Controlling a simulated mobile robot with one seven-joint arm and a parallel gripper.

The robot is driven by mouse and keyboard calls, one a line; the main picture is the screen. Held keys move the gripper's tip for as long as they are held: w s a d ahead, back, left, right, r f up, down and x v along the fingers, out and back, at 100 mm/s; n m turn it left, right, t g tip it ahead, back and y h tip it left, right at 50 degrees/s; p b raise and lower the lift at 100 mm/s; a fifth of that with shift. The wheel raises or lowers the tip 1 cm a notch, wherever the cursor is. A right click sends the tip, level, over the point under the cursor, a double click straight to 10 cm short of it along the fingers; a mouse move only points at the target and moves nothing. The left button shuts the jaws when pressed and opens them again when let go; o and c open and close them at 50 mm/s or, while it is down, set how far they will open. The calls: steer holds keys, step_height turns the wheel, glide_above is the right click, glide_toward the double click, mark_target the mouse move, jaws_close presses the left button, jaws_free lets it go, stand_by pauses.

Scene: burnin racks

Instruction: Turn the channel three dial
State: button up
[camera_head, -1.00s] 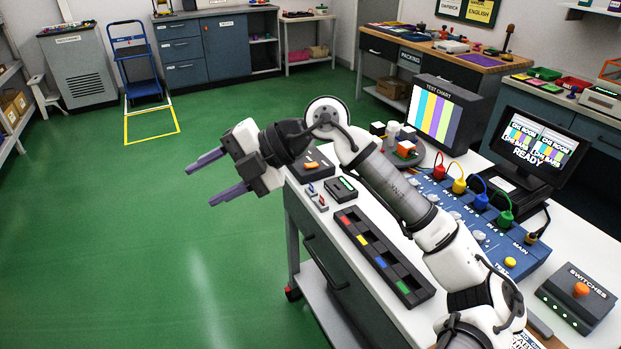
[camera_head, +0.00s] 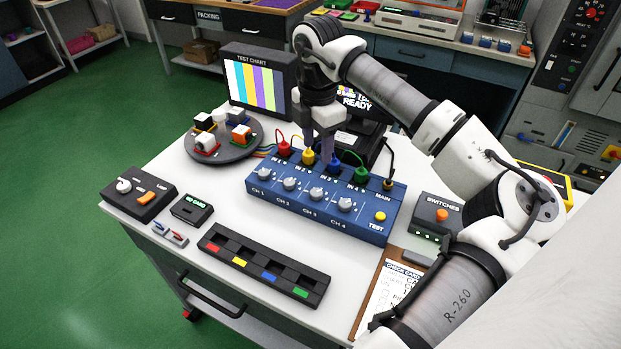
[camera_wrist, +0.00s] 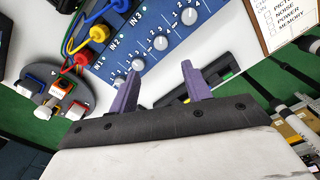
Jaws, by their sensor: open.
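The channel three dial (camera_head: 316,194) is a grey-white round knob, third from the left in the row on the blue channel box (camera_head: 292,213). In the wrist view the dial (camera_wrist: 160,43) shows beyond the fingertips, roughly midway between them. My gripper (camera_head: 317,157) has purple fingers pointing down over the back of the box, by the yellow and blue plugs. The fingers are apart with nothing between them, as the wrist view shows (camera_wrist: 161,68). I cannot tell the exact height of the fingertips above the box.
Dials for channels one (camera_head: 264,174), two (camera_head: 289,184) and four (camera_head: 345,205) stand beside it. Coloured plugs with cables, such as the red plug (camera_head: 283,149), line the back edge. A black tray (camera_head: 263,262) lies in front. The test chart screen (camera_head: 259,82) stands behind.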

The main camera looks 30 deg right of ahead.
mark_target(316, 192)
step_height(316, 192, down, 13)
steer(key=p, duration=0.3)
steer(key=shift+s+r, duration=0.1)
steer(key=shift+r, duration=0.05)
steer(key=shift+c, duration=0.2)
steer(key=c, duration=0.9)
steer(key=shift+c, duration=0.2)
